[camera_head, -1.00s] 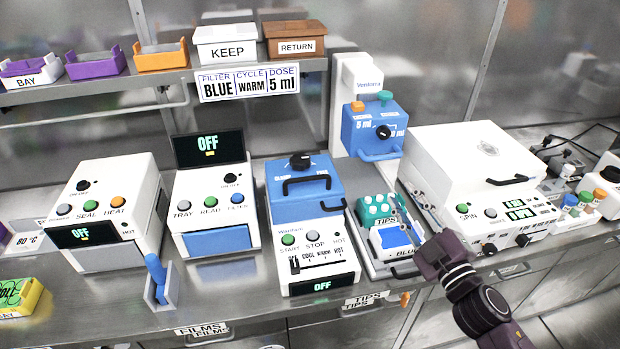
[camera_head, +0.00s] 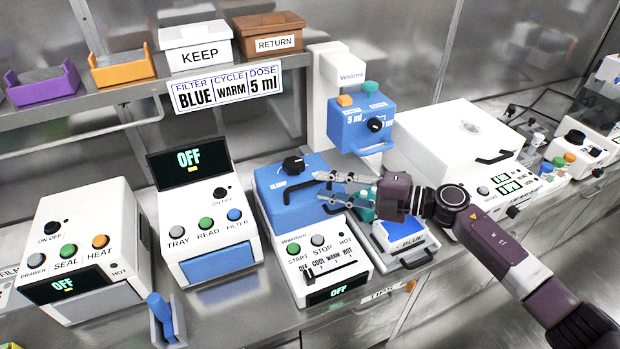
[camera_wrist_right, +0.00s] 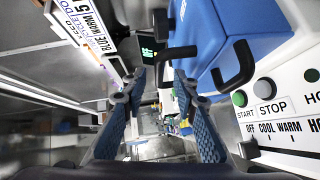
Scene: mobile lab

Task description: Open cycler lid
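The cycler is a white machine with a blue lid (camera_head: 286,205), closed down on its body (camera_head: 312,252). A black knob (camera_head: 293,166) sits on top of the lid. Black handles show on the blue part; in the wrist view one handle (camera_wrist_right: 178,52) lies just beyond my fingertips and another (camera_wrist_right: 235,66) is to its right. My right gripper (camera_head: 330,186) is open and empty over the right side of the lid, its fingers pointing left. The wrist view also shows its fingers (camera_wrist_right: 157,85) apart, with no handle held. The gripper hides part of the lid. My left gripper is not in view.
A blue and white dispenser (camera_head: 362,120) stands behind the gripper. A blue-labelled tray (camera_head: 405,236) and a large white machine (camera_head: 455,140) are at the right. A reader (camera_head: 208,225) stands left of the cycler. A shelf with boxes (camera_head: 195,45) runs behind.

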